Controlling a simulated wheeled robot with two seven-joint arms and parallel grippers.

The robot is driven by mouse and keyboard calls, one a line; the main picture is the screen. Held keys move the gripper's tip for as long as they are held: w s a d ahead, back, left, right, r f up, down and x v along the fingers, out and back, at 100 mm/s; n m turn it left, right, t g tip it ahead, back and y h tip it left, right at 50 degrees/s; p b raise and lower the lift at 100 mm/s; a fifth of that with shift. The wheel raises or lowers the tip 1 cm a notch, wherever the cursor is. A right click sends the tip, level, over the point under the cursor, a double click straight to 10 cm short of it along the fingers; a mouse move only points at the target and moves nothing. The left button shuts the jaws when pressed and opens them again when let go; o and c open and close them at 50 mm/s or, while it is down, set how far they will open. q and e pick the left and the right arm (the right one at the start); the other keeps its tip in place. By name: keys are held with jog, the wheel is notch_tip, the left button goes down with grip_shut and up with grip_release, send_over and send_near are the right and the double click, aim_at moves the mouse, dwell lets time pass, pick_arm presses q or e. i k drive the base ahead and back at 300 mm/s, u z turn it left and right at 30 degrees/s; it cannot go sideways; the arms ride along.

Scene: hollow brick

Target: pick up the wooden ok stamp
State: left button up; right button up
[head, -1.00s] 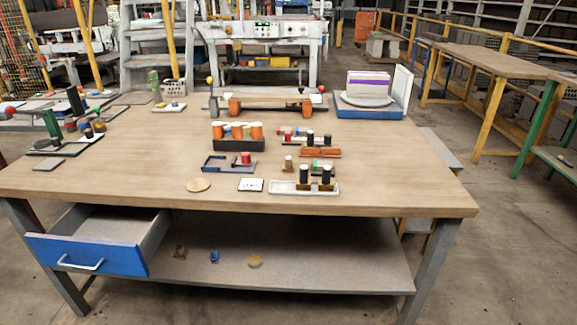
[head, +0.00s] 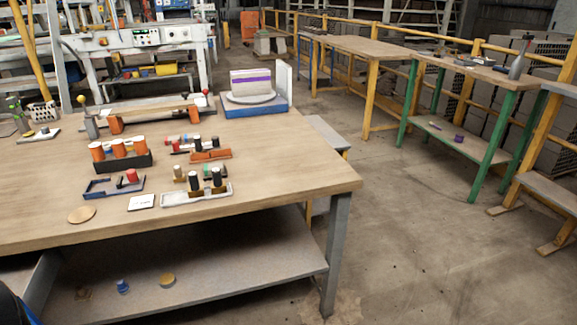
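A small tan wooden peg-like piece (head: 178,172) stands on the workbench behind the white tray (head: 174,202); it may be the wooden ok stamp, but no marking can be read. The tray holds dark-topped stamps (head: 194,181) and stands near the bench's front right. A small white card with dark marks (head: 141,202) lies left of the tray. A tan round disc (head: 81,215) lies left of the card. Neither of my grippers is in view.
The bench top (head: 290,170) is bare toward its right corner. A black holder with orange-bodied stamps (head: 124,160) and a blue tray (head: 110,190) stand to the left. Small items lie on the lower shelf (head: 220,265). Open floor (head: 440,260) lies to the right.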

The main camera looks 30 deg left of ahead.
aim_at(179, 177)
jog(key=z, duration=1.85)
jog(key=k, duration=1.95)
jog(key=u, duration=1.75)
